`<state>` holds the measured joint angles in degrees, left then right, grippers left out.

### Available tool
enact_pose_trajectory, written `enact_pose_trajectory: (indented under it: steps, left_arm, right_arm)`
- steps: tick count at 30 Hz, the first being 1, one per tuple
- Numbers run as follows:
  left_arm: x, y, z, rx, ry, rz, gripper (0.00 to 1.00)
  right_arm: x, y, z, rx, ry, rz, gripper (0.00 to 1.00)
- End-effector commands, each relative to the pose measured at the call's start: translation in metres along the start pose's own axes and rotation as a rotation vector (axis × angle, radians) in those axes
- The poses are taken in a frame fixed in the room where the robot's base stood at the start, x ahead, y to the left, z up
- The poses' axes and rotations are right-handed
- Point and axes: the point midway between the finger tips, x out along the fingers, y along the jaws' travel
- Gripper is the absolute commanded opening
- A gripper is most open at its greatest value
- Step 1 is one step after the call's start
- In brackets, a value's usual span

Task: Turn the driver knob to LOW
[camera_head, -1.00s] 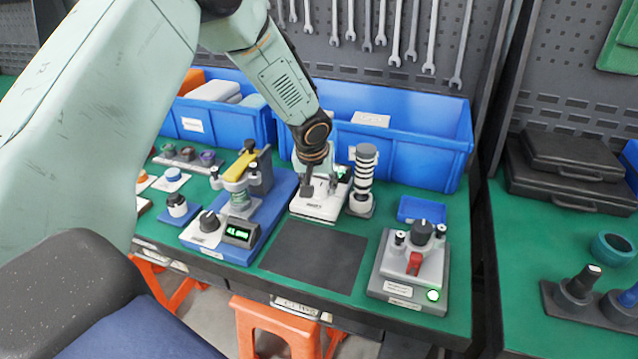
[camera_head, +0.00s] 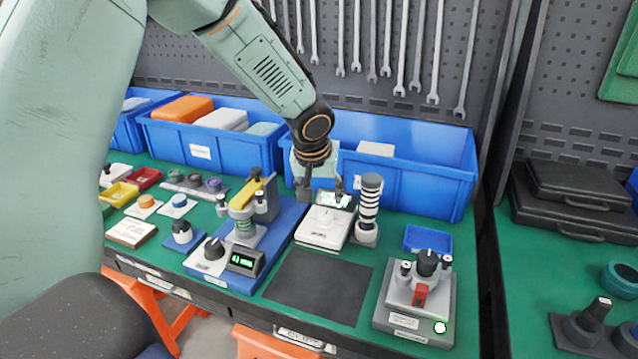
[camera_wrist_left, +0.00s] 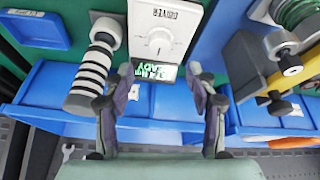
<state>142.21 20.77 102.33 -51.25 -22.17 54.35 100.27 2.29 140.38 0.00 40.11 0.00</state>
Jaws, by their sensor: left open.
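The driver is a white box (camera_head: 322,229) with a small lit green display (camera_head: 334,199) at its back, standing behind the dark mat. In the left wrist view its round white knob (camera_wrist_left: 159,42) has a dark pointer line, and the display (camera_wrist_left: 155,72) reads READY, upside down. Which setting the pointer marks is too small to tell. My left gripper (camera_head: 320,190) is open and empty above the back of the driver. In the left wrist view its fingertips (camera_wrist_left: 160,78) are spread either side of the display, apart from the knob. My right gripper is out of view.
A black-and-white striped cylinder (camera_head: 369,205) stands close right of the driver. A blue-based rig (camera_head: 250,235) with a yellow lever is close left. Blue bins (camera_head: 420,180) stand behind. The dark mat (camera_head: 318,287) is clear. A grey fixture (camera_head: 418,295) with a red part stands at right.

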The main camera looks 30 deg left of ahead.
Motion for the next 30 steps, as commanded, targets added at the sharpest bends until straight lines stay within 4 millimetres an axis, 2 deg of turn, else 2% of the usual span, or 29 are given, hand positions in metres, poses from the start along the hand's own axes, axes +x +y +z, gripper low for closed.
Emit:
enact_pose_trajectory:
  steps: [3, 9, 30]
  left_arm:
    - [-0.018, 0.000, 0.000, 0.000, 0.002, 0.001, 0.57]
    - [-0.031, 0.000, 0.000, 0.000, 0.000, 0.000, 0.57]
    - [-0.033, 0.000, 0.000, 0.000, 0.000, 0.000, 0.57]
  right_arm:
    - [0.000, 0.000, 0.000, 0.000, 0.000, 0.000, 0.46]
    - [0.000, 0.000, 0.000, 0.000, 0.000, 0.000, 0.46]
    - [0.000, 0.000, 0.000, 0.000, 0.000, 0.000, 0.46]
